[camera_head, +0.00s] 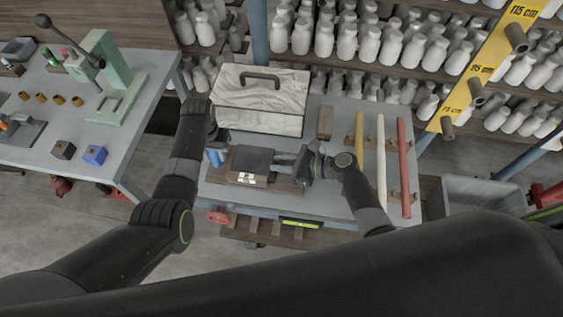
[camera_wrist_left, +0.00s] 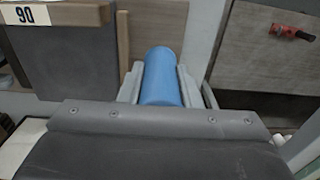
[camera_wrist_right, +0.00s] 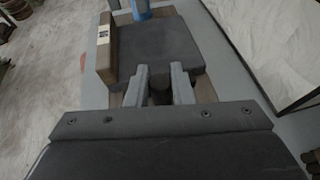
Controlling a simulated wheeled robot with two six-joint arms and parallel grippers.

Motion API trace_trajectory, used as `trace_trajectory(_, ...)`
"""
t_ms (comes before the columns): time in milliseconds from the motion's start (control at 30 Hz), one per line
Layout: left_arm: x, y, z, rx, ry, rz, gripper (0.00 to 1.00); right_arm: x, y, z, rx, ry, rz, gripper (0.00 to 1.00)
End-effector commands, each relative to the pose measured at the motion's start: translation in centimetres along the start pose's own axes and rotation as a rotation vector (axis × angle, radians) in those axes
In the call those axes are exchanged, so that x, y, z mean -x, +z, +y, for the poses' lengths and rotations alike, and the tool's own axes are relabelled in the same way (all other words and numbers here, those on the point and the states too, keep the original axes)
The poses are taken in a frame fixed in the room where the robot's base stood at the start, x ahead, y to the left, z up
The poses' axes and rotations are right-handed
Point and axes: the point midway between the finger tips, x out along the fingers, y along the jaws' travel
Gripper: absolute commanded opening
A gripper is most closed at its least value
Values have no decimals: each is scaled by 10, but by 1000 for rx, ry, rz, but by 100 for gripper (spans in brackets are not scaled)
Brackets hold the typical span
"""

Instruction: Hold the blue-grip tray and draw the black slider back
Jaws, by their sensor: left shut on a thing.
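The wooden tray (camera_head: 285,187) lies on the grey bench, with its blue grip (camera_head: 216,157) at its left end. The dark slider (camera_head: 253,160) sits on it, also visible in the right wrist view (camera_wrist_right: 160,45). My left gripper (camera_head: 214,150) is shut on the blue grip, which shows between its fingers in the left wrist view (camera_wrist_left: 160,78). My right gripper (camera_head: 292,160) is at the slider's right end. Its fingers stand open on either side of a dark knob (camera_wrist_right: 160,88), with a gap visible; contact is not clear.
A plaster-like box with a black handle (camera_head: 258,98) stands right behind the tray. Yellow, white and red rods (camera_head: 404,165) lie to the right on wooden rests. A wooden block (camera_head: 325,122) stands behind my right gripper. Shelves of white bottles (camera_head: 350,40) fill the back.

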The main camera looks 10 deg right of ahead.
Motion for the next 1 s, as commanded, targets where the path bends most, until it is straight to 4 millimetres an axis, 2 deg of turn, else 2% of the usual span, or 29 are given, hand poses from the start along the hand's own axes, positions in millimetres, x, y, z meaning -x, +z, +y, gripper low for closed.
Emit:
trace_trajectory(33, -3, 3, 0, 1, 0, -9, 0, 0, 0, 0, 0, 0, 0, 14)
trace_trajectory(133, -3, 3, 0, 1, -1, -9, 0, 0, 0, 0, 0, 0, 0, 1)
trace_trajectory(167, -3, 3, 0, 1, -1, -9, 0, 0, -1, 0, 0, 0, 0, 0)
trace_trajectory(433, -3, 3, 0, 1, -1, -9, 0, 4, -3, -1, 0, -1, 2, 0)
trace_trajectory(700, -3, 3, -1, 1, -1, -9, 0, 40, -18, -7, 1, 0, 4, 0)
trace_trajectory(967, -3, 3, -2, 2, -3, -8, 0, 42, -19, -7, 0, 0, 4, 0)
trace_trajectory(1000, -3, 3, -3, 3, -4, -8, 0, 42, -19, -7, 0, 0, 4, 22)
